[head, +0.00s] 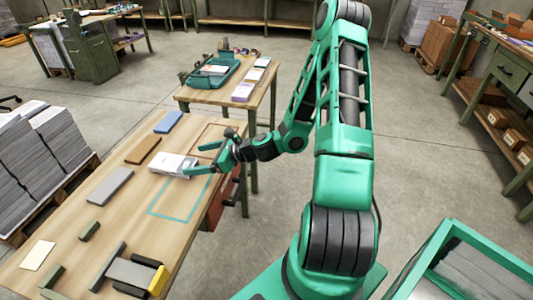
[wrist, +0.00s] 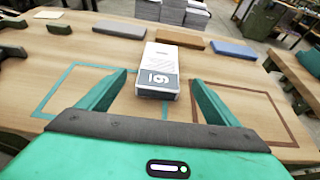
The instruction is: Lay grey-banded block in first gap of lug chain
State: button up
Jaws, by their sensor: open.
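A white block with a grey band (wrist: 157,81) lies flat on the wooden table (wrist: 60,130), its banded end facing my gripper (wrist: 160,90). My gripper is open, with one green finger on each side of the block's near end. Whether the fingers touch it is not clear. In the head view the block (head: 170,164) lies at the tips of my gripper (head: 193,159). A smaller table behind bears a green machine (head: 212,72) and a row of pale blocks (head: 243,91). I cannot clearly make out the lug chain or its gaps.
Grey (head: 110,186), brown (head: 143,151) and blue (head: 168,122) blocks lie along the table's far side. Teal (wrist: 45,100) and brown (wrist: 285,125) outlines mark the tabletop. A fixture with a yellow part (head: 158,282) stands at the near end. Paper stacks (head: 60,137) stand left.

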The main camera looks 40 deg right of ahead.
jog(key=shift+s+a+n+g, duration=0.2)
jog(key=shift+s+n+g, duration=0.1)
jog(key=shift+n, duration=0.2)
jog(key=s+n+g, duration=0.1)
jog(key=s+n, duration=0.1)
jog(key=s+n+g, duration=0.1)
jog(key=s+n, duration=0.1)
jog(key=n, duration=0.1)
jog(key=s+n+g, duration=0.2)
jog(key=shift+d+f+n+h, duration=0.2)
jog(key=shift+f+n+h, duration=0.05)
jog(key=shift+n+h, duration=0.15)
jog(key=s+d+r+n+g+h, duration=0.2)
jog(key=s+d+r+n, duration=0.2)
jog(key=s, duration=0.5)
jog(key=s+d+r+n+g+h, duration=0.2)
jog(key=s+d+r+n, duration=0.2)
jog(key=s+r, duration=0.4)
jog(key=s+d+r+n+g+h, duration=0.2)
jog(key=s+d+r+n+h, duration=0.1)
jog(key=s, duration=0.8)
notch_tip(320, 180, up, 3)
jog(key=shift+s+d+r+n, duration=0.1)
jog(key=shift+s+d+n, duration=0.3)
jog(key=shift+d+n, duration=0.6)
jog(key=shift+o, duration=0.4)
jog(key=shift+s+a+r, duration=0.1)
jog(key=shift+s+r, duration=0.05)
jog(key=shift+s, duration=0.25)
